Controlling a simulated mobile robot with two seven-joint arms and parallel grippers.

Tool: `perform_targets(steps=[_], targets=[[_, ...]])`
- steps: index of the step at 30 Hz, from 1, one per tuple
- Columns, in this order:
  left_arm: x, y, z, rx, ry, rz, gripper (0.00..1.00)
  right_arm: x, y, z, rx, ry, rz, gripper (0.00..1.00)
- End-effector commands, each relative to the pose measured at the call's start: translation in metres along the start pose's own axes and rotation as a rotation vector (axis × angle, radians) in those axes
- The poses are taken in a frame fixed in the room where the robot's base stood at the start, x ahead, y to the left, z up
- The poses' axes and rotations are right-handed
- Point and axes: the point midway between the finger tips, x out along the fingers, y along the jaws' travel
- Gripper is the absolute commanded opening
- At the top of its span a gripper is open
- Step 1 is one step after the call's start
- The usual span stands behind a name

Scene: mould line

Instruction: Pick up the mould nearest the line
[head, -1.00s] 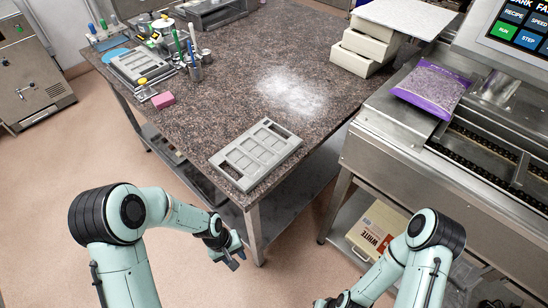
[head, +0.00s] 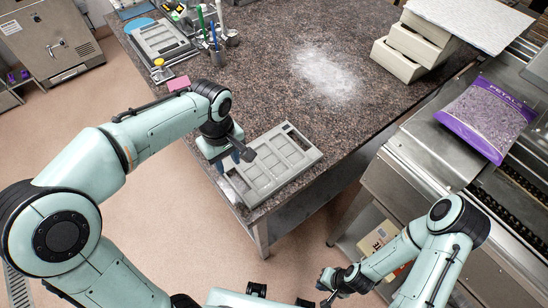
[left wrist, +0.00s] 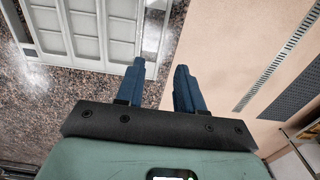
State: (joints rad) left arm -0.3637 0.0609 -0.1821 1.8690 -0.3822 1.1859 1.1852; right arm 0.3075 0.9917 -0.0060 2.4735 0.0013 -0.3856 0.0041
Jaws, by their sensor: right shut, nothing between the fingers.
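The grey mould nearest the line (head: 282,167) lies flat at the near corner of the granite-topped table (head: 290,115), with rows of rectangular cavities. In the left wrist view the mould (left wrist: 85,28) fills the upper left. My left gripper (head: 238,160) is at the mould's left end and hides part of it. In the left wrist view its blue fingers (left wrist: 160,68) are apart, with the mould's end edge showing between their tips. I cannot tell whether they touch it. My right gripper (head: 326,287) is low in front of the line, away from the mould, shut and empty.
Another grey mould (head: 160,38) lies at the back left, near pens in cups (head: 217,55) and a pink block (head: 178,83). White powder (head: 326,74) covers mid-table. Stacked cream boxes (head: 410,50) stand at the right back. A purple petal bag (head: 487,115) lies on the line.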

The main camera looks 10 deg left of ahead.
Motion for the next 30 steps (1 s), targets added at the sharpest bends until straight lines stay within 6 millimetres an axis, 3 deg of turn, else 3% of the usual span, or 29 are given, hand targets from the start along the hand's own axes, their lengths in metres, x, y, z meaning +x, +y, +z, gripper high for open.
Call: perform_targets(steps=[1,6,14,21,30], targets=[[0.014,-0.001,0.001,0.001,-0.004,-0.007,0.37,0.003,0.002,0.002,0.001,-0.003,0.001,0.00],[0.042,-0.001,0.001,0.001,-0.003,-0.005,0.37,0.007,0.004,0.005,0.002,-0.006,0.002,0.00],[0.061,-0.001,0.002,0.001,-0.002,-0.003,0.37,0.008,0.004,0.005,0.002,-0.007,0.002,0.00],[0.097,-0.003,0.004,0.001,-0.002,-0.003,0.37,0.009,0.005,0.005,0.002,-0.007,0.002,0.00],[0.105,-0.002,0.004,0.001,-0.001,0.001,0.37,0.009,0.005,0.006,0.002,-0.007,0.003,0.00]])
